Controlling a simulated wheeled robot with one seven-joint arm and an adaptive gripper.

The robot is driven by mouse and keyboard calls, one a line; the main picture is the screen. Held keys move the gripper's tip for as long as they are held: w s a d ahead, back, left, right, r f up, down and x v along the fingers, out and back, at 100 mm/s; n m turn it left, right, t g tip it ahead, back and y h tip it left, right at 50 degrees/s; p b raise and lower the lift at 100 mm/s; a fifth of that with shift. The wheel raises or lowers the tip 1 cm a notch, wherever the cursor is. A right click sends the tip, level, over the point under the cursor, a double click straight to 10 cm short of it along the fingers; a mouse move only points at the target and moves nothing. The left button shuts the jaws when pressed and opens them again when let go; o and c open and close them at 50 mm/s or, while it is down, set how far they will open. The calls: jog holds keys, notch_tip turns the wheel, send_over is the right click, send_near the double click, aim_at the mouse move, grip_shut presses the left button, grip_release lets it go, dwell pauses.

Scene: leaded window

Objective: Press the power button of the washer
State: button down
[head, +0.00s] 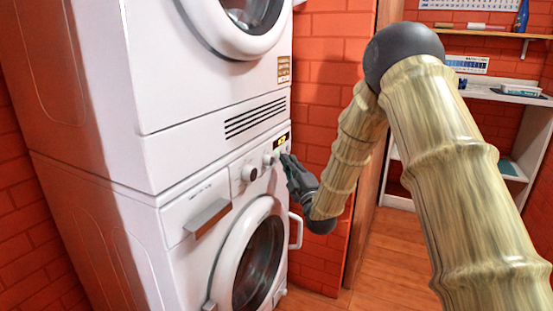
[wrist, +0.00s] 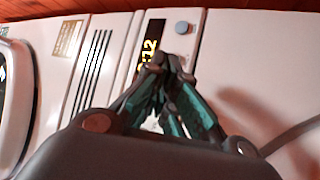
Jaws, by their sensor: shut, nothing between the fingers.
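The white washer (head: 180,264) is the lower unit of a stack in the head view, with a round door, a drawer and knobs on its upper panel. A small lit display (head: 282,140) sits at the panel's right end. My gripper (head: 287,160) is at that end, just below the display. In the wrist view my gripper (wrist: 172,66) is shut and empty, its tips in front of the panel by the yellow digits (wrist: 150,48). A round grey-blue button (wrist: 182,27) shows beyond the tips. Whether the tips touch the panel I cannot tell. The gripper hides part of the panel.
A second white machine (head: 205,90) is stacked on top, with vent slots along its lower front. Red brick wall (head: 325,70) lies to the right. A wooden door frame and shelves (head: 500,95) stand farther right. Wooden floor (head: 395,250) is open in front of them.

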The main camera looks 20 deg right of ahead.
jog(key=shift+d, duration=0.1)
jog(key=s+d, duration=0.4)
jog(key=shift+s, duration=0.1)
dwell(0.7)
